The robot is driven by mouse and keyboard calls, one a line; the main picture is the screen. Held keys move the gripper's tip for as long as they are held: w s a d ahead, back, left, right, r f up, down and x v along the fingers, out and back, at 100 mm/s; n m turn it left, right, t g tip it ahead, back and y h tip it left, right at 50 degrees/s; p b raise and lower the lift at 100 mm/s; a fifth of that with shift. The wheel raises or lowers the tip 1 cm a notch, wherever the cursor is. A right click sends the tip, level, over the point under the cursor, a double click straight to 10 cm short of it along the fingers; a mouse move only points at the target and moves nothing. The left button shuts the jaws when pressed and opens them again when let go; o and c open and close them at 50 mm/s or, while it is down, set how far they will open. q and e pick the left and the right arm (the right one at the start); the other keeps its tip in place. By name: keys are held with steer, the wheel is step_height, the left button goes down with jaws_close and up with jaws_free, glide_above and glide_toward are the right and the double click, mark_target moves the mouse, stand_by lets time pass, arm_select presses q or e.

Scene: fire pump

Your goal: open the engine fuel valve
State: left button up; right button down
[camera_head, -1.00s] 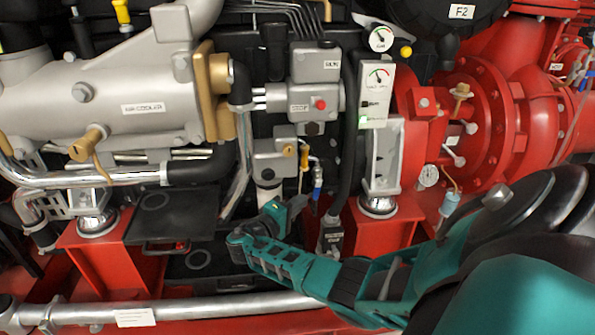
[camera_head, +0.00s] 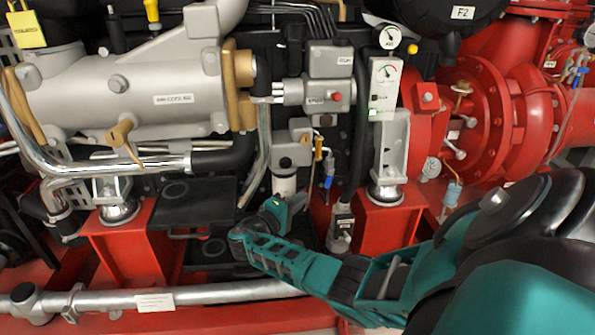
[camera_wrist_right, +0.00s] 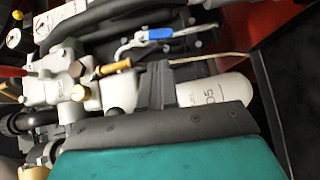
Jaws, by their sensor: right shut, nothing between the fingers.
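The blue lever also shows in the right wrist view (camera_wrist_right: 158,34), on a small silver valve; no label tells which is the engine fuel valve. My right gripper (camera_head: 292,203) is shut and empty, just below the white filter canister (camera_head: 285,185) and left of the blue lever. In the right wrist view its dark fingers (camera_wrist_right: 155,85) lie in front of the canister (camera_wrist_right: 222,92), below the blue lever, apart from it. My left gripper is out of view.
A grey box with a red button (camera_head: 337,97) sits above the levers. A black hose (camera_head: 361,140) runs down just right of them. Red engine mounts (camera_head: 385,220) stand on both sides. A silver pipe (camera_head: 220,292) crosses in front, low down.

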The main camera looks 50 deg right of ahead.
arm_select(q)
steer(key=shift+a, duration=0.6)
arm_select(e)
steer(key=shift+a+r, duration=0.1)
steer(key=shift+a, duration=0.45)
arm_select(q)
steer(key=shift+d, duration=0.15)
